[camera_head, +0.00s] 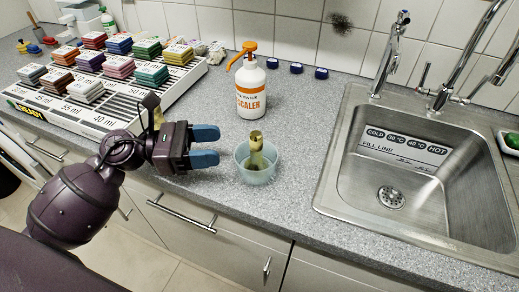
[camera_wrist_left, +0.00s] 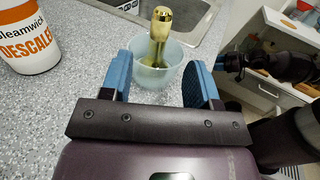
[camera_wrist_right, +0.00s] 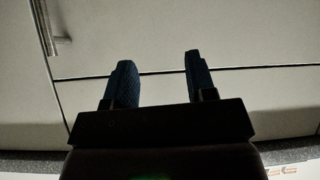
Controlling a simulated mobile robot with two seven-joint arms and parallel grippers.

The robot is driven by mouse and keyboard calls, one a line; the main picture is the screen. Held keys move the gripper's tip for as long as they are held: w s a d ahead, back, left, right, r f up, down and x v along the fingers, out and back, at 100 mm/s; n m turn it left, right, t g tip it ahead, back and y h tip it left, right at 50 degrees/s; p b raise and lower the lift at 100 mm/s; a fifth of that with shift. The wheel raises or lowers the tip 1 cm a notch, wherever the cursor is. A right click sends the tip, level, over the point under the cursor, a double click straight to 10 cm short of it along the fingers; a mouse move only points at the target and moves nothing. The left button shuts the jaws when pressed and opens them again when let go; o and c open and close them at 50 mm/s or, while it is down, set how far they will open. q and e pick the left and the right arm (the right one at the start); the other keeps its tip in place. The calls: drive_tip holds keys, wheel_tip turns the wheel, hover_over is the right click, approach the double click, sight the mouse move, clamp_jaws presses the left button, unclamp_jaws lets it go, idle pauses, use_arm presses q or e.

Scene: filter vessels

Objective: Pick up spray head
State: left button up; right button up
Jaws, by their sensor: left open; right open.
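The spray head (camera_head: 256,146) is a gold-coloured piece standing tilted in a translucent pale-blue bowl (camera_head: 242,172) on the counter. In the left wrist view the spray head (camera_wrist_left: 160,32) rises above the rim of the bowl (camera_wrist_left: 143,76), ahead of the fingers. My left gripper (camera_head: 218,146) is open and empty, with its blue fingertips just left of the bowl in the head view. It also shows in the left wrist view (camera_wrist_left: 160,82). My right gripper (camera_wrist_right: 157,78) is open and empty in front of pale cabinet fronts; it is not seen in the head view.
A steel sink (camera_head: 330,180) with taps is at the right. A rack (camera_head: 95,115) of coloured blocks fills the back left. Several dark blue caps (camera_head: 297,68) lie by the wall.

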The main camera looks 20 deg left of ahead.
sight(255, 143)
use_arm(q)
drive_tip(key=shift+p+x, duration=0.45)
drive_tip(key=shift+x, duration=4.1)
drive_tip(key=shift+f, duration=0.1)
clamp_jaws()
